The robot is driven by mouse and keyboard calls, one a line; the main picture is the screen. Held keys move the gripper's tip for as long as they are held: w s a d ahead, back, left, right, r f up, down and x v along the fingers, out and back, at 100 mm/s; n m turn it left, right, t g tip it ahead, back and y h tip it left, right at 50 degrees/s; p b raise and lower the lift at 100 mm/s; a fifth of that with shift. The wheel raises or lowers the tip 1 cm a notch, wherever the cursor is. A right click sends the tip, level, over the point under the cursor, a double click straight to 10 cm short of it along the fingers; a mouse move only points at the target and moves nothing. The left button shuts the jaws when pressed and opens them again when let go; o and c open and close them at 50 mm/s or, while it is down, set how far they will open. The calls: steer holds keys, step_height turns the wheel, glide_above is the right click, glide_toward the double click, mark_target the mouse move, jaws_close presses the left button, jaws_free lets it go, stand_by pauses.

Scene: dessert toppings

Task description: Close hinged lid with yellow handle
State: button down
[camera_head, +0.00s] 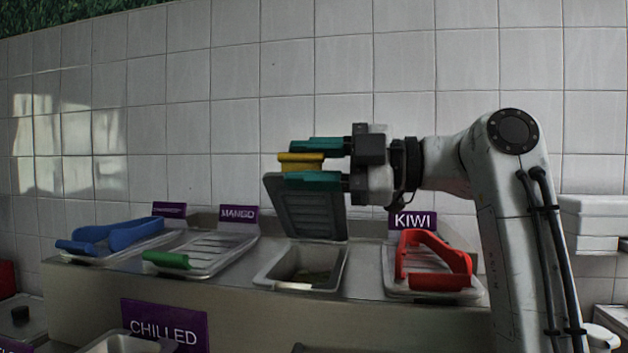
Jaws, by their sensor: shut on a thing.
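The grey hinged lid (306,212) stands raised and nearly upright at the back of its open container (262,275). Its yellow handle (301,162) is at the top edge of the lid. My gripper (309,164) reaches in from the right, with one teal finger above the handle and one below it. It is shut on the yellow handle. The container below is open, with some dark greenish contents (312,277) inside. The lid's far side is hidden.
To the left are closed lids with a green handle (166,259) and blue handles (135,232). To the right is a closed lid with red handles (440,282), near the KIWI sign (412,221). A CHILLED sign (165,326) stands in front. A tiled wall (180,100) is behind.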

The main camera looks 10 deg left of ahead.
steer(key=shift+s+f+n+b, duration=1.2)
steer(key=shift+s+f+b, duration=0.15)
steer(key=shift+f+b, duration=0.25)
steer(key=c, duration=0.8)
jaws_free()
steer(key=d, duration=1)
steer(key=shift+s+d+b, duration=0.15)
steer(key=shift+d+b, duration=0.2)
steer(key=shift+d, duration=0.05)
steer(key=shift+c, duration=0.2)
